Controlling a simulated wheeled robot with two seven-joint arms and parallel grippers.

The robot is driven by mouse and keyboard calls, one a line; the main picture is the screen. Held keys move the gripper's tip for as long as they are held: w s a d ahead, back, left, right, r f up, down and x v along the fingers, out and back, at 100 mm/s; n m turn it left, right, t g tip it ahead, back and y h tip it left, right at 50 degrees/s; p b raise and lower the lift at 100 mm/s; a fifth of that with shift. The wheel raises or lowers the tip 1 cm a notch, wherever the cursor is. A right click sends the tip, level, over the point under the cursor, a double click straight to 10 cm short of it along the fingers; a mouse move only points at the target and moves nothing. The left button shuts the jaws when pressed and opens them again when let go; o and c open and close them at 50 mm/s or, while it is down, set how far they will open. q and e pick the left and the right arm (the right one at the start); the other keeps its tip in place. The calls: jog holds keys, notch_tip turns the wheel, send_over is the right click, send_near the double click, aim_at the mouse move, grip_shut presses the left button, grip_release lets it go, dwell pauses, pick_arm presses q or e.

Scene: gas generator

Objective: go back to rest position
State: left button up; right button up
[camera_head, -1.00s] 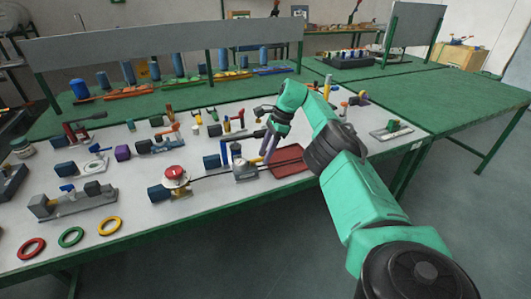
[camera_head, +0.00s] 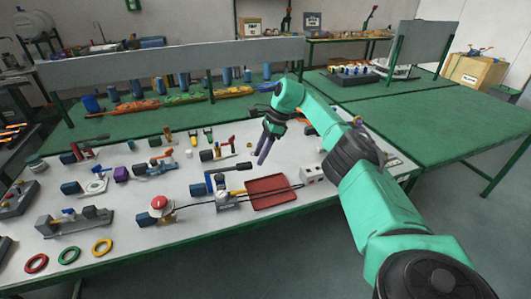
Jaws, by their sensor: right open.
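My right arm comes in from the lower right in the head view. Its gripper (camera_head: 265,146) is open and empty, held above the white table panel, with its fingers pointing down behind the red tray (camera_head: 272,190). The gripper appears apart from the tray and the parts around it. The white-topped work table (camera_head: 140,240) carries several valve and switch parts. My left gripper does not show.
A red push-button unit (camera_head: 160,204) and a blue-handled valve (camera_head: 222,190) stand left of the tray. A white socket block (camera_head: 312,174) sits right of it. Red, green and yellow rings (camera_head: 102,247) lie at the front left. The right green table (camera_head: 440,125) is mostly clear.

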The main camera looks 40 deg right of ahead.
jog(key=shift+a, duration=0.2)
jog(key=shift+w+f, duration=0.1)
